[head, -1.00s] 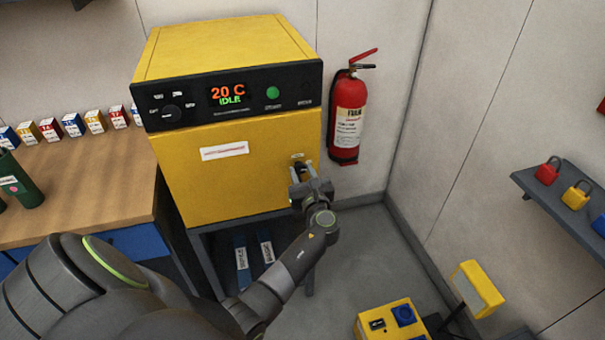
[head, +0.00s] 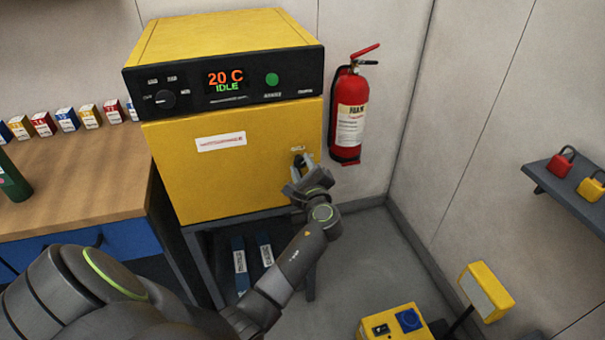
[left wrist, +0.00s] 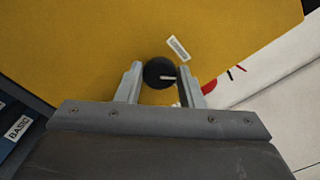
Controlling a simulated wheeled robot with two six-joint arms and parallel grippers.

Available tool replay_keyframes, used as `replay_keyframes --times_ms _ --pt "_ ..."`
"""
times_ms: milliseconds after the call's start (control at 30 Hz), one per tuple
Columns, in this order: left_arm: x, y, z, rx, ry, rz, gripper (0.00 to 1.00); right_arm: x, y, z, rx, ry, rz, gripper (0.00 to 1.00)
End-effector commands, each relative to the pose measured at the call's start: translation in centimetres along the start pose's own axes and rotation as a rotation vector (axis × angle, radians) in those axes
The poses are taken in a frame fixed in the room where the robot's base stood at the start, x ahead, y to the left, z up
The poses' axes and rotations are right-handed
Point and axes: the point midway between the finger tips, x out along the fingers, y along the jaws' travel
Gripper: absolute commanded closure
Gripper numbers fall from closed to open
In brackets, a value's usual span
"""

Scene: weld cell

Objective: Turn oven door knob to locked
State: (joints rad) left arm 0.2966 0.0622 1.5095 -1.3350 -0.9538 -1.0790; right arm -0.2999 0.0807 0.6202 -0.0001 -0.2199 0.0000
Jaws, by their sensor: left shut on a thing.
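The yellow oven (head: 230,175) stands on a dark frame, with its door closed. Its display reads 20 C IDLE. The black door knob (left wrist: 159,72) sits at the door's right side, with a light pointer mark. A small white label lies beside it. My left gripper (head: 298,168) is shut on the knob, tilted over in the head view. In the left wrist view its two fingers (left wrist: 160,78) stand on either side of the knob. In the head view the gripper mostly hides the knob. My right gripper is not in view.
A red fire extinguisher (head: 349,115) hangs on the wall right of the oven. A wooden bench (head: 85,180) with small boxes stands at left. A yellow box with a blue socket (head: 408,320) is at the lower front. A shelf with padlocks (head: 570,195) is at right.

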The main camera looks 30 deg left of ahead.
Motion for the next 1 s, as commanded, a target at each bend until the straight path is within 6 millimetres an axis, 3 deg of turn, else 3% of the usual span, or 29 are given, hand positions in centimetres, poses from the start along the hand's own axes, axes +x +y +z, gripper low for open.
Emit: replay_keyframes --times_ms 500,1000 --pt "0.0 0.4 -0.3 -0.483 0.000 -0.002 0.89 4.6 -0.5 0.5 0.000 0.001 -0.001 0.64" --pt "0.0 0.3 -0.2 -0.773 0.000 -0.001 0.89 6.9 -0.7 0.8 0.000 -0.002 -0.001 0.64"
